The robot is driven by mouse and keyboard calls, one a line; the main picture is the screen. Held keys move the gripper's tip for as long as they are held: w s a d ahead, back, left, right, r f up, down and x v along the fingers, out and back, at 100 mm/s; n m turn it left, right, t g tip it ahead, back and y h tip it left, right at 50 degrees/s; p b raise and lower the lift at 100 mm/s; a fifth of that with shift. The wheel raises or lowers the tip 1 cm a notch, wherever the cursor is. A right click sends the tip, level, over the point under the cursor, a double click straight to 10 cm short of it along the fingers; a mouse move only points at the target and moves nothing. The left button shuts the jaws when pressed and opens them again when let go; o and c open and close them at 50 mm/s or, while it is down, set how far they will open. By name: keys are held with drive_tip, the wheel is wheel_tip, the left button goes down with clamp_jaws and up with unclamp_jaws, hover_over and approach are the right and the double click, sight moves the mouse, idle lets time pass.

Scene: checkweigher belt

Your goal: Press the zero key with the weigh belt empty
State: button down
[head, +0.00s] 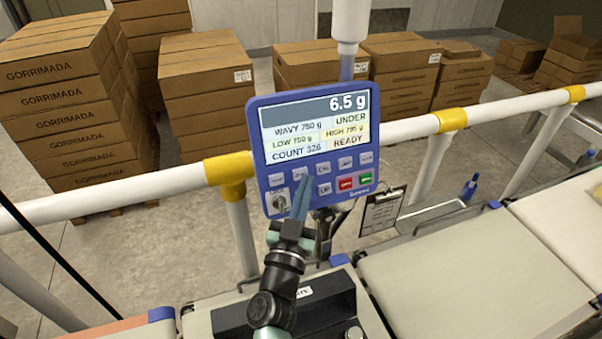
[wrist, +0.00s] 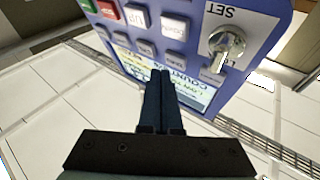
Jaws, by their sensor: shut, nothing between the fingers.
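The blue control panel (head: 256,150) is mounted at the white rail. Its screen (head: 315,127) reads 6.5 g, UNDER, COUNT 326 and READY. Below the screen is a row of grey keys; the second key from the left (head: 300,172) is partly hidden by my fingertips, and its label is not readable. My gripper (head: 306,180) is shut and empty, its blue fingers pointing up at the key rows. In the wrist view the fingertips (wrist: 160,74) overlap the panel's lower part (wrist: 250,62); contact with a key cannot be told. The wide belt (head: 475,280) at right is bare.
A dark block with a white label (head: 304,292) is below my gripper, partly behind my arm. A key switch (head: 278,202) and red (head: 345,183) and green keys (head: 366,178) are near the fingers. A clipboard (head: 383,211) hangs at right. Cartons (head: 60,100) stand behind the rail.

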drive_tip(key=shift+w, duration=0.15)
idle(0.3)
drive_tip(key=shift+w+a+f, duration=0.15)
drive_tip(key=shift+w+a, duration=0.05)
drive_tip(key=shift+w, duration=0.05)
drive_tip(key=shift+w+a+f, duration=0.1)
drive_tip(key=shift+w+a, duration=0.05)
drive_tip(key=shift+w, duration=0.2)
idle(0.6)
drive_tip(key=shift+s, duration=0.15)
drive_tip(key=shift+s+d+r+p, duration=0.25)
drive_tip(key=shift+s+d+p, duration=0.15)
drive_tip(key=shift+s, duration=0.2)
drive_tip(key=shift+s+d+r+p, duration=0.3)
drive_tip(key=shift+s+p, duration=0.25)
drive_tip(key=shift+s, duration=0.2)
drive_tip(key=shift+s+d+r+p, duration=0.15)
drive_tip(key=shift+s+d+p, duration=0.1)
drive_tip(key=shift+s+p, duration=0.35)
drive_tip(key=shift+s+d+r+p, duration=0.3)
drive_tip(key=shift+s+p, duration=0.15)
drive_tip(key=shift+s, duration=0.4)
drive_tip(key=shift+f, duration=0.1)
